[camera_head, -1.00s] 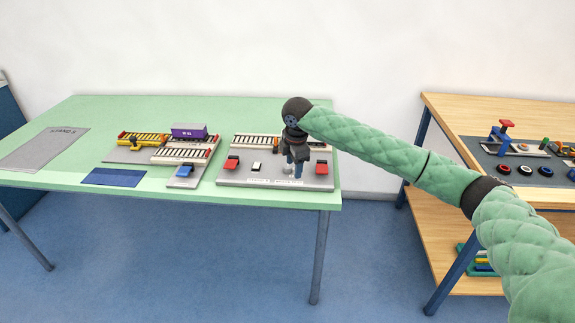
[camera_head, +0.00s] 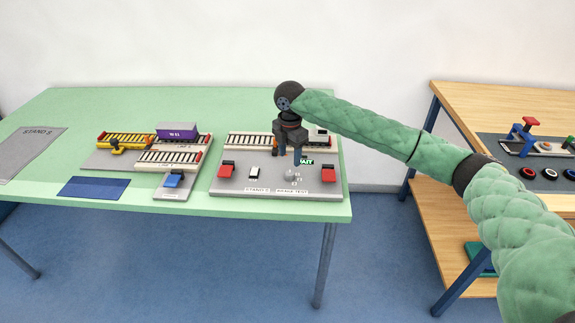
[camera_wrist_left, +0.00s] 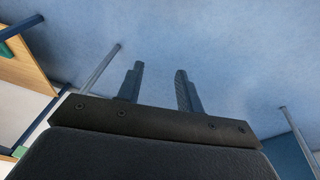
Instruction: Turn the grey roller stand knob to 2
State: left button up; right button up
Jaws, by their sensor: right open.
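The grey knob (camera_head: 291,175) is a small round dial on the grey roller stand (camera_head: 238,187), at the right end of the green table in the head view. Small marks sit beside it, too small to read, and I cannot tell which one the knob points to. My right gripper (camera_head: 290,160) points down just behind and above the knob, open and seemingly apart from it. A small display reading "WAIT" (camera_head: 307,162) shows beside its fingers.
A roller track (camera_head: 250,142) runs behind. A wooden bench (camera_head: 480,97) stands right.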

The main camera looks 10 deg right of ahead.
aim_at(290, 173)
jog(key=shift+s+f, duration=0.2)
jog(key=shift+f, duration=0.05)
notch_tip(290, 173, down, 5)
jog(key=shift+w+r+p, duration=0.1)
jog(key=shift+p, duration=0.45)
jog(key=shift+f, duration=0.65)
pick_arm(q)
jog(key=shift+s+a+r+g+y, duration=0.15)
jog(key=shift+s+a+r, duration=0.2)
jog(key=shift+a+r, duration=0.2)
jog(key=shift+s+a+r+g+y, duration=0.15)
jog(key=shift+s+a+r, duration=0.2)
jog(key=shift+r, duration=0.25)
pick_arm(e)
jog(key=shift+f, duration=0.15)
jog(key=c, duration=1)
